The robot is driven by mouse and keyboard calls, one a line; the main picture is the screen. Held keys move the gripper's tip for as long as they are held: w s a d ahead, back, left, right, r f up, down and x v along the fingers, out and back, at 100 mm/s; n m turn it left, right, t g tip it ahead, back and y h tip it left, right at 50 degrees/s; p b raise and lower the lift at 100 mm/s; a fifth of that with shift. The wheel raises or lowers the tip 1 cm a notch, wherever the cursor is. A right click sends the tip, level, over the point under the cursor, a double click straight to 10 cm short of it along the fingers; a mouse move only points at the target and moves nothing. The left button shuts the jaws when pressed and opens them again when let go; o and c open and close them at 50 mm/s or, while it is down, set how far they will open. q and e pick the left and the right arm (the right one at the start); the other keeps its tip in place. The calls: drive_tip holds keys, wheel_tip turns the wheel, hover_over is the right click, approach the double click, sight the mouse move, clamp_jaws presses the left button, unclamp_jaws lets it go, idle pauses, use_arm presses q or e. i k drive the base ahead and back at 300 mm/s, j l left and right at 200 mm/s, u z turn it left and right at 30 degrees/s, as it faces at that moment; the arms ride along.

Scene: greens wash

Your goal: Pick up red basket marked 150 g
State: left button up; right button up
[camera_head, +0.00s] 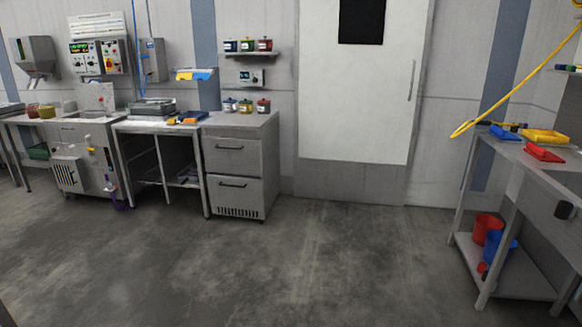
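No mark reading 150 g is legible at this size, so I cannot tell which red thing is the basket. Small red containers show on the wall shelf (265,45), on the drawer cabinet top (263,106) and on the far left counter (47,111). A flat red tray (544,152) lies on the right table, and a red bucket (487,228) stands on that table's lower shelf. Neither of my grippers is in view.
A steel counter run with a drawer cabinet (236,160) lines the left wall. A white door (362,85) is in the middle. A steel table (525,158) with a yellow tray (545,136) and blue bucket (500,247) stands right. The concrete floor (300,260) between is clear.

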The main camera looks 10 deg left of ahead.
sight(32, 115)
drive_tip(key=i+l+u, duration=0.15)
drive_tip(key=i, duration=1.05)
drive_tip(key=i+u, duration=0.35)
drive_tip(key=i, duration=0.15)
drive_tip(key=i+u, duration=0.4)
drive_tip(key=i+j+u, duration=0.1)
drive_tip(key=i+u, duration=0.4)
drive_tip(key=i+l+u, duration=0.1)
drive_tip(key=i+u, duration=0.35)
drive_tip(key=i+j+u, duration=0.1)
drive_tip(key=i+u, duration=0.2)
drive_tip(key=i, duration=0.2)
drive_tip(key=i+u, duration=0.3)
drive_tip(key=i, duration=0.15)
drive_tip(key=i+z, duration=0.15)
drive_tip(key=i, duration=2.25)
drive_tip(key=i+z, duration=0.15)
drive_tip(key=i, duration=0.45)
drive_tip(key=i+j+z, duration=0.2)
drive_tip(key=i, duration=0.35)
drive_tip(key=i+z, duration=0.2)
drive_tip(key=i, duration=0.15)
drive_tip(key=i+j+z, duration=0.2)
drive_tip(key=i, duration=0.2)
